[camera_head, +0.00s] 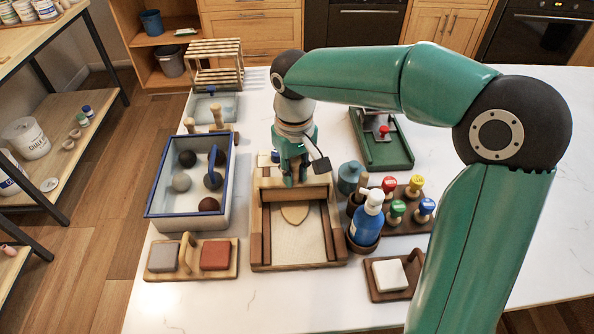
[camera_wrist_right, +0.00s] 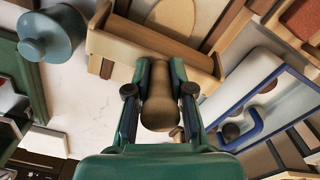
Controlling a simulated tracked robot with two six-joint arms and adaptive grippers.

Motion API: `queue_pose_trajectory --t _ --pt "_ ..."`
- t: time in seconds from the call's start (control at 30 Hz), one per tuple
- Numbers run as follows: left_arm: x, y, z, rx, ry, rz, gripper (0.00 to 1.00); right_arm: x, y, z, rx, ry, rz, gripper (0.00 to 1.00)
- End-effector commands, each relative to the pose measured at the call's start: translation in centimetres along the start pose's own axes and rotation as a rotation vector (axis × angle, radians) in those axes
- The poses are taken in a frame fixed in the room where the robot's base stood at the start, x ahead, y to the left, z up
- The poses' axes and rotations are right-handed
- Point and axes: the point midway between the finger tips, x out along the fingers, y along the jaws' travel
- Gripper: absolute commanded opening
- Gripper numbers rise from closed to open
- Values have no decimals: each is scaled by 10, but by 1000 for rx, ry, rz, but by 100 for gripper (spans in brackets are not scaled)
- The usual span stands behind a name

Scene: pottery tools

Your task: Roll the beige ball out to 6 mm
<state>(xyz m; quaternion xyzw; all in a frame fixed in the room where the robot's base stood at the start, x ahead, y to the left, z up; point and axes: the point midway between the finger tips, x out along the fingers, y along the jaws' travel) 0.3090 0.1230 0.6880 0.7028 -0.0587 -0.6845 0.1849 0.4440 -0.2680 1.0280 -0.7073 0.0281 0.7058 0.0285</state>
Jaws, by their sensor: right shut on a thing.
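A flat beige clay piece (camera_head: 295,213), oval with a pointed near end, lies on the pale bed of the wooden rolling board (camera_head: 313,245). Dark brown strips (camera_head: 333,232) run along both sides of the bed. The clay also shows at the top of the right wrist view (camera_wrist_right: 172,14). No beige ball shape shows. My right gripper (camera_head: 292,172) is over the far end of the board, beyond the clay. In the wrist view it is shut on a brown wooden handle (camera_wrist_right: 158,98). My left gripper is out of view.
A blue-rimmed tray (camera_head: 187,225) with dark and grey balls stands left. A blue bottle (camera_head: 367,218) in a brown holder and several coloured stamps (camera_head: 397,210) stand right. Sponge-like blocks (camera_head: 214,255) lie near left. A green tray (camera_head: 388,155) stands far right.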

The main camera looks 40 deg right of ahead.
Motion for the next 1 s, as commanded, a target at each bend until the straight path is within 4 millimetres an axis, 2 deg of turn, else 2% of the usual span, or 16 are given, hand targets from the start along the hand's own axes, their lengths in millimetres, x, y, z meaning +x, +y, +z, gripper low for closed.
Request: queue_pose_trajectory --t 0.33,0.73,1.0 --pt "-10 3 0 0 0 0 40 1 8 -14 0 -5 1 0" --pt "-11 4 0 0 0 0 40 2 9 -17 0 -5 0 0" --pt "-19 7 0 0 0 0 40 2 15 -30 -1 -6 0 0"
